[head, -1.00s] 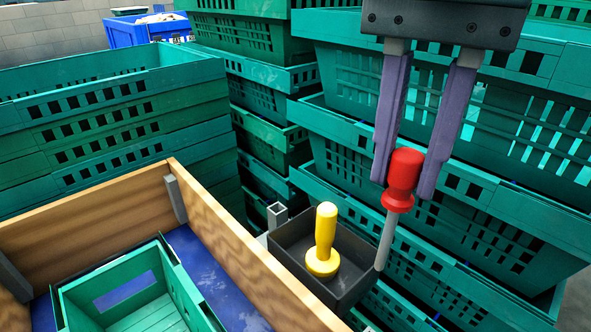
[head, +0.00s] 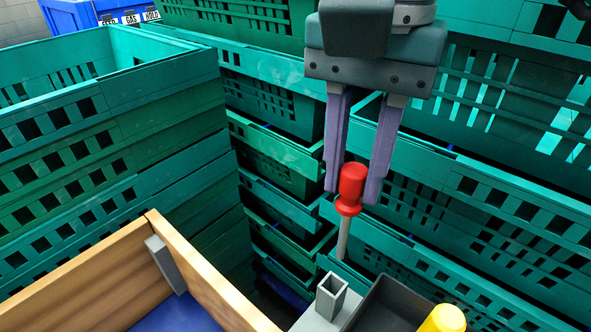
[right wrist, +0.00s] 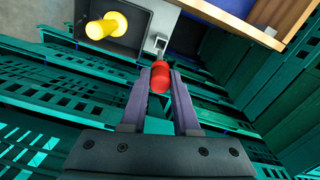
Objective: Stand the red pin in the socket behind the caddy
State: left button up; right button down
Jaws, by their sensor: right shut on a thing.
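The red pin (head: 351,186) has a red handle and a grey shaft pointing down. My right gripper (head: 352,195) is shut on its handle and holds it nearly upright, slightly tilted. In the right wrist view the red handle (right wrist: 160,76) sits between the purple fingers. The socket (head: 331,296) is a square grey tube with an open top, behind the dark caddy (head: 385,300). The pin's lower end shows above and beyond the socket in the head view, apart from it. The socket also shows in the right wrist view (right wrist: 159,44). My left gripper is not in view.
A yellow-handled tool (head: 443,319) stands in the caddy. A wooden-sided bin (head: 205,270) lies left of the socket. Stacks of green crates (head: 110,130) rise at left, behind and right, close around the pin. A blue container (head: 95,12) is at the far left.

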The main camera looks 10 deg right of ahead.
aim_at(338, 257)
notch_tip(338, 257, down, 8)
jog(key=shift+f+b, duration=0.2)
jog(key=shift+b, duration=0.35)
notch_tip(338, 257, down, 4)
jog(key=shift+f+b, duration=0.2)
jog(key=shift+b, duration=0.25)
jog(key=shift+w, duration=0.1)
jog(key=shift+f, duration=0.1)
jog(key=c, duration=0.7)
grip_release()
jog(key=shift+o, duration=0.2)
